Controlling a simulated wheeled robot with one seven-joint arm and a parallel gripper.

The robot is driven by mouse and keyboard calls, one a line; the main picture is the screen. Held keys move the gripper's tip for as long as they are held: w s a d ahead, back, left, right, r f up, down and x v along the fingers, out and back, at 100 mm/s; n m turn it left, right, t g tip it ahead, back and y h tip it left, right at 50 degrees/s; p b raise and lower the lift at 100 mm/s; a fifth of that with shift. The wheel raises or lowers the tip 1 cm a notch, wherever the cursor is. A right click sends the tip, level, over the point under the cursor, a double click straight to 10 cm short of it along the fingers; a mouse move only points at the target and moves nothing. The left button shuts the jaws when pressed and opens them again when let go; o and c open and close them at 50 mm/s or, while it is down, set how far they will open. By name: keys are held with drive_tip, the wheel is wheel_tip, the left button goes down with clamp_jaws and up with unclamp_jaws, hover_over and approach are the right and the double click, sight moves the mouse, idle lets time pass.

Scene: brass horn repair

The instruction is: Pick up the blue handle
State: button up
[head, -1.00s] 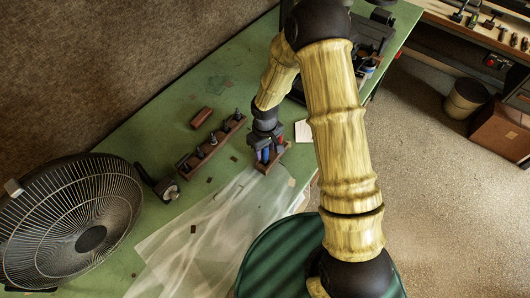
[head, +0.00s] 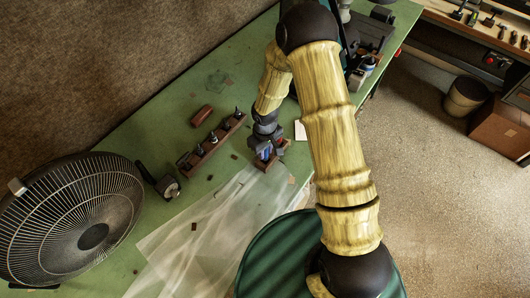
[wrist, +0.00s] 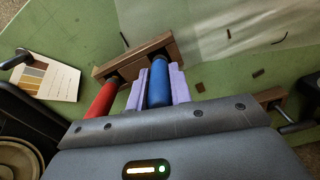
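The blue handle (wrist: 159,82) stands in a small dark wooden rack (wrist: 142,52). In the wrist view, the two lilac fingers of my gripper (wrist: 158,88) lie along both sides of it, with no clear gap, so they look shut on it. The handle is still at the rack; its lower end is hidden there. A red handle (wrist: 101,101) sits in the same rack, left of my left finger and close to it. In the head view, my gripper (head: 265,150) is low over the rack and partly hides the blue handle.
A longer wooden rack (head: 213,142) with several dark pieces stands left of my gripper. A desk fan (head: 75,218) fills the left of the green bench. A clear sheet (head: 205,235) lies in front. A colour card (wrist: 46,76) lies beside the small rack.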

clamp_jaws()
drive_tip(key=shift+w+r, duration=0.1)
drive_tip(key=shift+r, duration=0.45)
wheel_tip(320, 180, up, 9)
drive_tip(key=b, duration=0.2)
drive_tip(key=shift+b, duration=0.3)
